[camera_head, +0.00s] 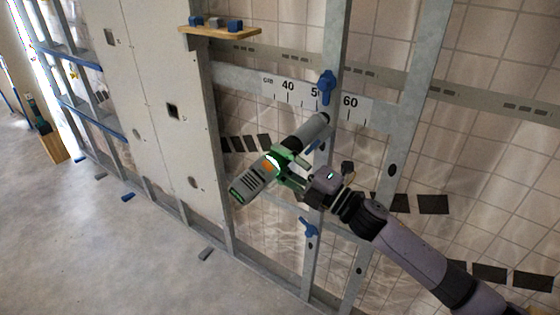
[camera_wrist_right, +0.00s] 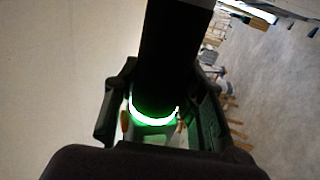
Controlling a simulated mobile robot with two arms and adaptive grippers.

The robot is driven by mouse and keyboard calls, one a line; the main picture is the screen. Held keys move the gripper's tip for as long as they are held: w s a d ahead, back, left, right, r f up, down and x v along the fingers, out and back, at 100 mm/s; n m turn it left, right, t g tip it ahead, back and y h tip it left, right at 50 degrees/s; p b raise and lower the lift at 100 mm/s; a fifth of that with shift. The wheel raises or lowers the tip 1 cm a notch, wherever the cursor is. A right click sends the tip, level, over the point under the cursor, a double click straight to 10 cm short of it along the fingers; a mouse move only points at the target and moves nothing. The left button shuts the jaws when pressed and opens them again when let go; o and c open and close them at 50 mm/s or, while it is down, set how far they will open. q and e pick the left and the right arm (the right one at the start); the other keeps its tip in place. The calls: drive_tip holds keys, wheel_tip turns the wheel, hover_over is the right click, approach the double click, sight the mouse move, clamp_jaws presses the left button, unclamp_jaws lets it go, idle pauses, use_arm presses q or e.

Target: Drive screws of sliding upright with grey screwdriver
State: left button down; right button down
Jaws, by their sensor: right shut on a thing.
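The grey screwdriver (camera_head: 256,178) is a thick cordless tool with a green base, an orange spot and a lit ring. My right gripper (camera_head: 283,170) is shut around its middle, and its nose points up and right at a metal upright (camera_head: 335,45), which I take as the sliding upright. The nose end overlaps this upright below a blue knob (camera_head: 326,85); I cannot tell whether it touches. In the right wrist view, the screwdriver (camera_wrist_right: 172,60) is a dark cylinder between the fingers, with a bright green ring. Screw heads are too small to make out. My left gripper is not in view.
A scale board (camera_head: 290,92) marked 40 to 60 cm is behind the upright. Another blue knob (camera_head: 309,228) is lower down. A second metal stud (camera_head: 418,75) stands to the right. A wooden shelf (camera_head: 222,31) holds blue and grey pieces. The floor (camera_head: 100,235) at left is mostly clear.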

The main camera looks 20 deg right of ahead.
drive_tip(key=shift+w+d+r, duration=0.35)
drive_tip(key=shift+w+d, duration=0.3)
drive_tip(key=shift+d, duration=0.2)
idle(2.8)
drive_tip(key=shift+a, duration=0.1)
drive_tip(key=shift+s+a+f+p, duration=0.1)
drive_tip(key=shift+s+a+p, duration=0.15)
drive_tip(key=shift+s+a, duration=0.6)
drive_tip(key=shift+s+a+f+p, duration=0.1)
drive_tip(key=shift+s+a+p, duration=0.15)
drive_tip(key=shift+s+a, duration=0.55)
drive_tip(key=shift+w+a, duration=0.15)
